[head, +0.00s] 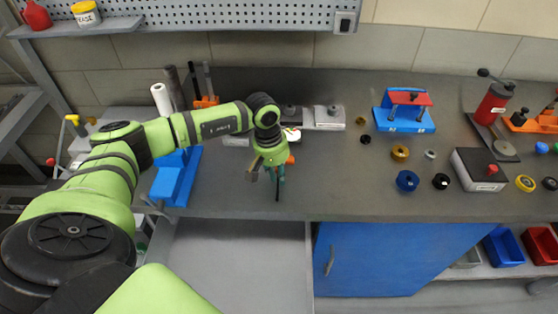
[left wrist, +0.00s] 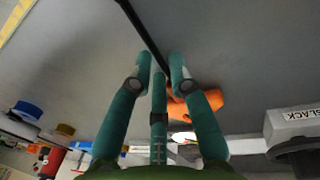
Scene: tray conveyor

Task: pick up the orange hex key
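The orange hex key has an orange handle (head: 291,160) and a long black shaft (head: 277,190). In the left wrist view its handle (left wrist: 200,104) lies partly behind a finger, and the shaft (left wrist: 140,32) runs up to the top edge. My left gripper (head: 274,175) is over the workbench, at the key. In the left wrist view its green fingers (left wrist: 160,65) are close around the shaft near the handle. A gap shows between the two front fingertips. I cannot tell whether they grip the shaft. My right gripper is out of view.
A blue fixture (head: 177,178) stands left of my left gripper. A grey block (head: 329,117) is behind it. Several rings and knobs, a blue-and-red fixture (head: 404,110) and a grey button box (head: 481,170) stand to the right. The bench front between is clear.

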